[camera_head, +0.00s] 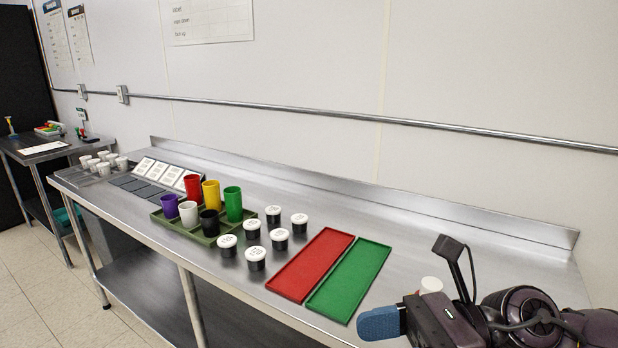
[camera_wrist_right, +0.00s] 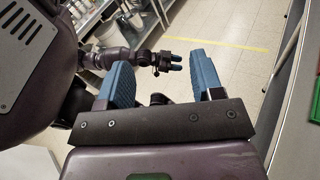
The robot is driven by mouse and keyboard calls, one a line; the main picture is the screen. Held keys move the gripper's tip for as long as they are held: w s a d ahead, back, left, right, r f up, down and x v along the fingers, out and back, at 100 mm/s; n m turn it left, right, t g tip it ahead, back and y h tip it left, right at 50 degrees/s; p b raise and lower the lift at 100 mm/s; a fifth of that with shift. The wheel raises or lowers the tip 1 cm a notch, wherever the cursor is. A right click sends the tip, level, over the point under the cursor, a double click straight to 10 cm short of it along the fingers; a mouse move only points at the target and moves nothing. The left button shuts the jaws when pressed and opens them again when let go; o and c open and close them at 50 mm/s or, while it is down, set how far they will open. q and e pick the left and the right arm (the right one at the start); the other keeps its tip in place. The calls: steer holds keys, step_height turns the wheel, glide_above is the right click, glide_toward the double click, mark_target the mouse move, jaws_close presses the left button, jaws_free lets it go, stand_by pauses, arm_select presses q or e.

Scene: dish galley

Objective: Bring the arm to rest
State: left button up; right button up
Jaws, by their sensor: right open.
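My right gripper (camera_head: 380,323) is at the bottom right of the head view, by the counter's front edge. In the right wrist view its two blue fingers (camera_wrist_right: 160,76) stand wide apart with nothing between them, and tiled floor shows beyond. My left gripper (camera_wrist_right: 177,62) shows small in the right wrist view, over the floor and away from the counter. Its blue fingertips are too small to tell open from shut. It is not in the head view.
The steel counter (camera_head: 420,240) holds a red tray (camera_head: 311,264) and a green tray (camera_head: 350,278) left of my right gripper. Lidded black jars (camera_head: 255,258) and coloured cups (camera_head: 233,203) stand farther left. A white-topped item (camera_head: 431,285) is just behind the gripper. The counter's back right is clear.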

steer(key=w+d+r+m+t, duration=0.1)
steer(key=w+d+m+t, duration=0.15)
steer(key=m+t, duration=0.7)
steer(key=w+d+r+m+t, duration=0.1)
steer(key=w+d+m+t, duration=0.15)
steer(key=m+t, duration=0.7)
steer(key=w+d+f+m+h, duration=0.2)
steer(key=d+f+m+h, duration=0.75)
steer(key=m+h, duration=0.8)
steer(key=s+d+f+m+g+h, duration=0.1)
steer(key=s+d+f+m+g, duration=0.25)
steer(key=f+m, duration=0.3)
steer(key=s+d+f+m+g+h, duration=0.1)
steer(key=s+d+f+m+g, duration=0.1)
steer(key=s+f+m+g, duration=0.4)
steer(key=s+f+m+g+y, duration=0.25)
steer(key=s+f+g, duration=0.35)
steer(key=s+f, duration=0.5)
steer(key=w+f+t, duration=0.6)
steer(key=f+t, duration=0.1)
steer(key=t, duration=0.2)
steer(key=shift+a+f, duration=0.2)
steer(key=shift+a, duration=0.15)
